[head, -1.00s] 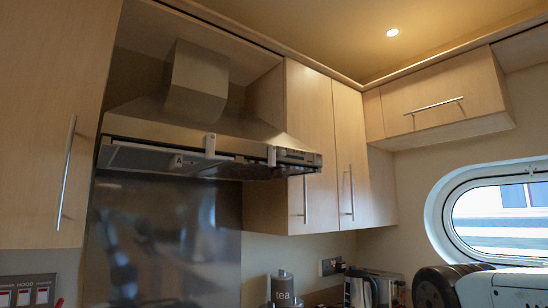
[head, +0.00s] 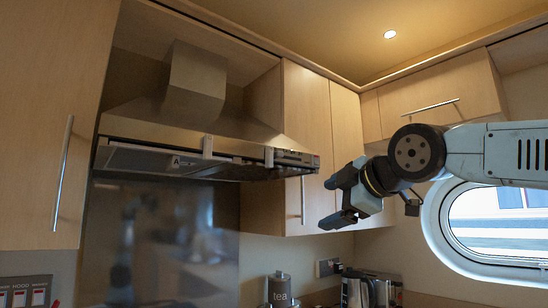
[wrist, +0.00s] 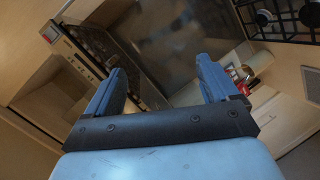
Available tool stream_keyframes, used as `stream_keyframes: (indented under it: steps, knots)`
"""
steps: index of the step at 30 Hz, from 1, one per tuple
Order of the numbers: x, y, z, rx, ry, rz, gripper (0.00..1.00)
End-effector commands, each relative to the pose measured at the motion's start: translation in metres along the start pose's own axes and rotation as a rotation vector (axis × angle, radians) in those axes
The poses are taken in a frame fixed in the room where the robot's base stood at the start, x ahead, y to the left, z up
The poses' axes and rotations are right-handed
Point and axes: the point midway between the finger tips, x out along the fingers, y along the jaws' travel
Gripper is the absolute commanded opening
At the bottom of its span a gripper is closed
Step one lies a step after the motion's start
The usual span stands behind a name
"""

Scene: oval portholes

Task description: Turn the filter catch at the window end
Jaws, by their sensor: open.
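The steel cooker hood (head: 250,138) hangs on the wall with its dark filters facing down. Two pale catches sit on its front lower edge: one near the middle (head: 208,146) and one at the window end (head: 269,157). A label marked A (head: 182,161) is on the left filter. My gripper (head: 331,202) is open and empty, to the right of the hood's window end and slightly lower, apart from it. In the wrist view its two fingers (wrist: 160,85) stand wide apart, and the hood's underside (wrist: 90,42) shows beyond the left finger. I cannot make out the catch there.
Wall cupboards with bar handles (head: 303,200) flank the hood, and my gripper is in front of the right-hand ones. The oval porthole (head: 490,225) is at right. A tea canister (head: 280,289) and a kettle (head: 358,290) stand below. The space under the hood is clear.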

Motion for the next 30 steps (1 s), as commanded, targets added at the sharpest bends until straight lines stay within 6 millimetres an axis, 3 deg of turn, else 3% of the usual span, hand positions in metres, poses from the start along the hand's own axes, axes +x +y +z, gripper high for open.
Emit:
stream_keyframes:
  steps: [6, 12, 20, 30]
  knots:
    - [-0.003, 0.061, -0.042, -0.265, 0.145, 0.135, 0.87]
    - [-0.007, 0.093, -0.063, -0.409, 0.206, 0.224, 0.87]
    - [0.001, 0.104, -0.071, -0.451, 0.219, 0.251, 0.87]
    - [0.050, 0.113, -0.085, -0.451, 0.218, 0.250, 0.87]
